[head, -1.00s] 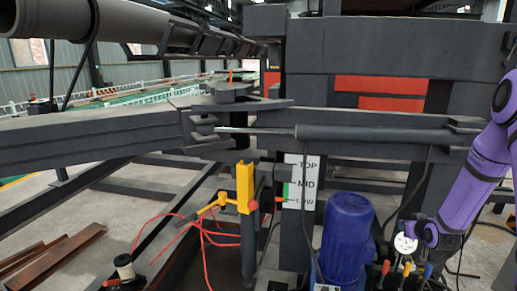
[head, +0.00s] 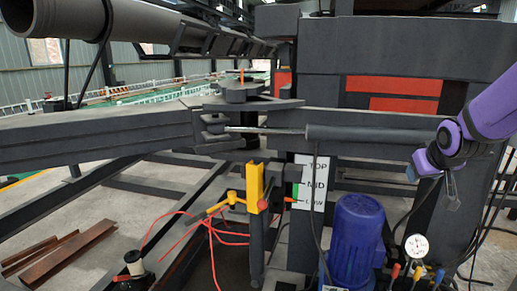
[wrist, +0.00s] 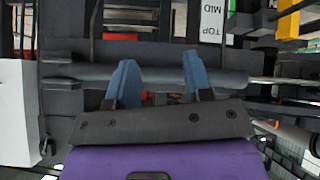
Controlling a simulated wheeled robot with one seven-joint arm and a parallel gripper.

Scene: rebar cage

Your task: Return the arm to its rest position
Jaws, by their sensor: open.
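My purple arm (head: 495,110) enters from the right edge in the head view. My gripper (wrist: 160,80) shows two blue fingers standing apart in the wrist view, with nothing between them but the background. In the head view my gripper (head: 432,182) hangs in the air at the right, below the right end of the dark cylinder rod (head: 375,134). It is above the white dial gauge (head: 416,247) and apart from it. The fingers are small and partly see-through in the head view.
A blue motor (head: 357,240) and coloured-handled levers (head: 418,273) stand below my gripper. A yellow post (head: 255,188) with a handle stands by the TOP/MID/LOW sign (head: 314,190). A dark beam (head: 100,133) crosses left. Red cables lie low. Steel strips (head: 65,252) lie on the floor.

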